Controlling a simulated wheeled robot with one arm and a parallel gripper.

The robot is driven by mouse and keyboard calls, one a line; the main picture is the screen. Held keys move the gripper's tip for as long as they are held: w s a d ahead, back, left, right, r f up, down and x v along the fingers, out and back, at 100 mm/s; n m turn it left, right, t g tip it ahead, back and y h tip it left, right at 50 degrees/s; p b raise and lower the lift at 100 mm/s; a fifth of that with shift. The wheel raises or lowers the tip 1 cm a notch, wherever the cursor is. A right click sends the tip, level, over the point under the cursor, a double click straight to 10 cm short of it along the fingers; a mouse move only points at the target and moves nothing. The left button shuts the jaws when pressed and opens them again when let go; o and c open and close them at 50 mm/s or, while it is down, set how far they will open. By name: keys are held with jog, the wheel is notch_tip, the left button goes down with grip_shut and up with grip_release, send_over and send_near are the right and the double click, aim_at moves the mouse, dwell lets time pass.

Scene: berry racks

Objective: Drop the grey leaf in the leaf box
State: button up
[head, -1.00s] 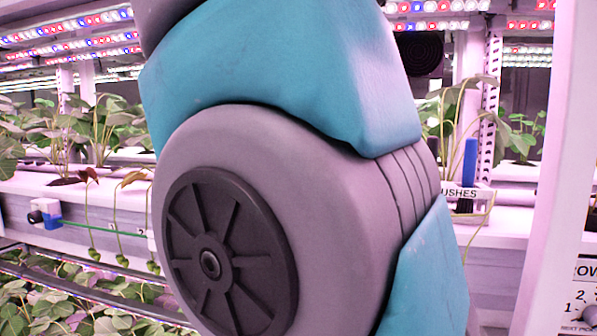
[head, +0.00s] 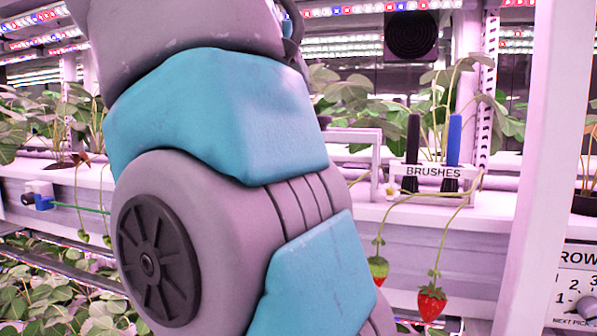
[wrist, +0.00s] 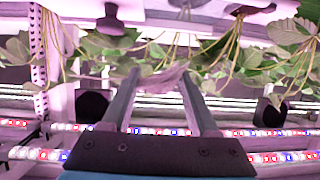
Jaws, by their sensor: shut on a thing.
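My gripper (wrist: 160,82) shows in the wrist view, its two dark fingers reaching up from the bottom. A thin, pale grey-pink leaf (wrist: 158,84) is held between the fingertips, partly covered by them. Green leaves and stems are right behind it, so its outline is hard to make out. In the head view my arm covers the middle left, and neither my gripper nor the held leaf can be seen. I cannot make out a leaf box in either view.
In the head view, a rack marked BRUSHES (head: 432,171) holds a black brush (head: 412,150) and a blue brush (head: 453,147) on the shelf. Ripe strawberries (head: 432,303) hang below its edge. A white post (head: 548,150) and a ROW panel (head: 577,285) stand at right.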

jog(key=shift+f, duration=0.3)
jog(key=o, duration=1.3)
jog(key=shift+o, duration=0.2)
jog(key=shift+s, duration=0.1)
jog(key=p+v, duration=0.1)
jog(key=v, duration=0.6)
jog(key=shift+s+a+r, duration=0.15)
jog(key=shift+s+r, duration=0.05)
jog(key=shift+s, duration=0.1)
